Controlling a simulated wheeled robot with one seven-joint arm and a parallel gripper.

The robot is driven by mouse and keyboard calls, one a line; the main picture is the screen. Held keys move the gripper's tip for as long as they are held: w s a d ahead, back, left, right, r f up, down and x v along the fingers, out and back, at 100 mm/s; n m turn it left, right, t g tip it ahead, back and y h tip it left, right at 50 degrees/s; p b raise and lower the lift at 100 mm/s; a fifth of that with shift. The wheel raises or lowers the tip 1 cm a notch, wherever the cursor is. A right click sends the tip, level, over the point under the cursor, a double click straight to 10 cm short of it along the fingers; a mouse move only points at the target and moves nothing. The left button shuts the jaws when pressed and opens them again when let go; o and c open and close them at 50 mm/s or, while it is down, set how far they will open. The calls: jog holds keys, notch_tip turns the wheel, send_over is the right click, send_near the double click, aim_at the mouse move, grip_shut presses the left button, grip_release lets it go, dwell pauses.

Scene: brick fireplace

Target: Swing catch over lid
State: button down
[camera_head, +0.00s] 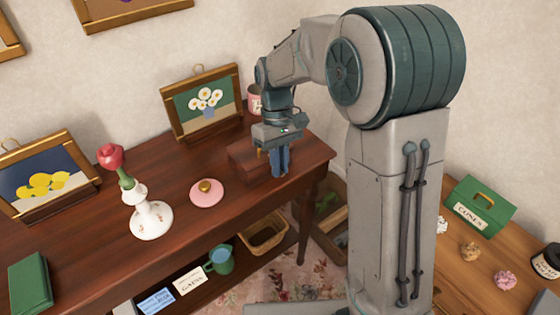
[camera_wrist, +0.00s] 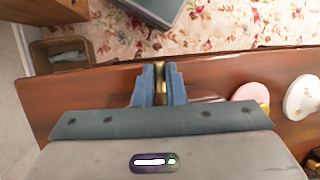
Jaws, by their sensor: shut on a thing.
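A dark wooden box (camera_head: 245,160) stands near the right end of the long table, partly hidden by my arm. Its top looks closed, though my gripper covers much of it. My gripper (camera_head: 280,162) points down at the box's front right side. In the wrist view, the blue fingers of my gripper (camera_wrist: 159,88) are close together on a narrow brass piece, which looks like the catch (camera_wrist: 160,82). Whether the catch lies over the lid's edge is hidden.
A pink lid with a gold knob (camera_head: 207,192) and a white vase with a red rose (camera_head: 150,219) stand left of the box. A flower picture (camera_head: 203,102) and a pink mug (camera_head: 254,101) are behind. The table's front edge is close to my gripper.

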jog(key=c, duration=1.5)
grip_release()
jog(key=p+v, duration=0.2)
jog(key=v, duration=1.1)
jog(key=shift+w+r, duration=0.15)
jog(key=shift+r, duration=0.25)
jog(key=s+d+m+t+p, duration=0.2)
jog(key=s+d, duration=0.2)
jog(key=s, duration=0.2)
jog(key=s+d+r+m+t+p, duration=0.1)
jog(key=s+d+m+t+p, duration=0.1)
jog(key=s, duration=0.4)
jog(key=s+d+r+m+t+p, duration=0.1)
jog(key=s+d+m+t+p, duration=0.2)
jog(key=s+d, duration=0.4)
